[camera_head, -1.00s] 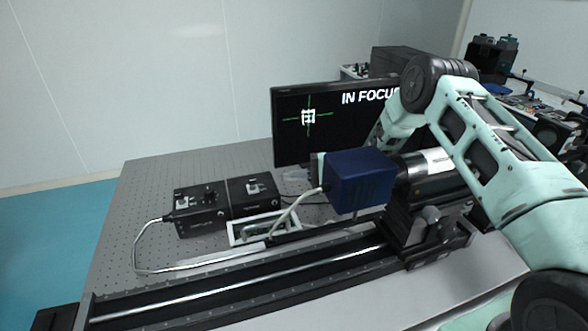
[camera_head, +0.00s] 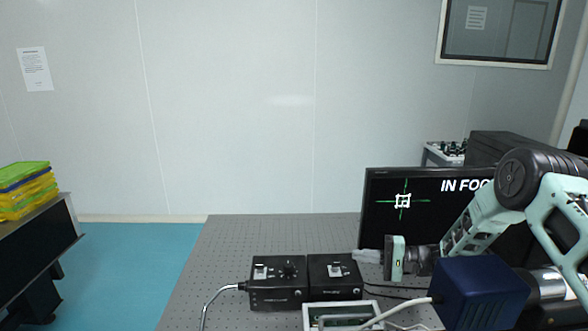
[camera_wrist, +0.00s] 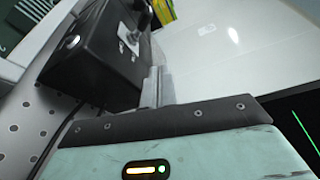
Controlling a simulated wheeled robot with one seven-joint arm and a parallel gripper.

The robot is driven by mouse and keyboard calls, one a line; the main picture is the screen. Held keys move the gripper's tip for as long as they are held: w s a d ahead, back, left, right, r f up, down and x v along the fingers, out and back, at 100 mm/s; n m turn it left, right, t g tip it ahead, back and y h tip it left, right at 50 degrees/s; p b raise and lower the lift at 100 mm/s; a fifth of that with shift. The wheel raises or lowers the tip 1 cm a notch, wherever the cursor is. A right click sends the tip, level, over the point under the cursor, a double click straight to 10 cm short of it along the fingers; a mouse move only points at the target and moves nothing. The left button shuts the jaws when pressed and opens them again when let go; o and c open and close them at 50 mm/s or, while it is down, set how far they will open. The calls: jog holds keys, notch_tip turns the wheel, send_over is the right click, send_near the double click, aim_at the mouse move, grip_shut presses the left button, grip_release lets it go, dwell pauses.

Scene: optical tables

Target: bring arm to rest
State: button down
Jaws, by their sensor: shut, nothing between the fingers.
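My gripper (camera_head: 362,256) shows in the head view in front of the monitor, behind and to the left of the blue camera box. Its grey fingers point left and are shut with nothing between them. In the wrist view the shut fingers (camera_wrist: 157,88) stick out past the mint-green gripper body, close to a black control box (camera_wrist: 95,45) in the picture. My mint-green arm reaches in from the right edge of the head view, bent at a black joint.
The monitor (camera_head: 385,215) reads "IN FOC", the rest covered by my arm. The blue camera box (camera_head: 478,292) is beside my forearm. Two black control boxes (camera_head: 278,287) stand on the perforated table (camera_head: 235,240). Yellow-green trays (camera_head: 27,190) sit far left.

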jog(key=shift+w+a+r+t, duration=0.3)
jog(key=shift+w+a+r, duration=0.2)
jog(key=shift+a+r, duration=0.1)
jog(key=a+r+h, duration=0.1)
jog(key=w+a+r+n+t+h, duration=0.1)
jog(key=w+a+r+t+h, duration=0.1)
jog(key=a+r, duration=0.1)
jog(key=shift+n, duration=0.3)
jog(key=s+a+r+n+h+b, duration=0.2)
jog(key=s+a+r+n+h, duration=0.2)
jog(key=s+a+r+h, duration=0.4)
jog(key=s+d+n+g+h, duration=0.1)
jog(key=s+d+n+g, duration=0.1)
jog(key=s, duration=1)
jog(key=s+d+n+g+h, duration=0.2)
jog(key=s+n+g, duration=0.1)
jog(key=s, duration=0.9)
jog(key=s+d+n+g+h, duration=0.1)
jog(key=s+d+n+g, duration=0.1)
jog(key=s, duration=1.1)
jog(key=shift+d+r+n+g+h+b, duration=0.15)
jog(key=shift+d+n+g+h+b, duration=0.15)
jog(key=shift+d+n+g+b, duration=0.25)
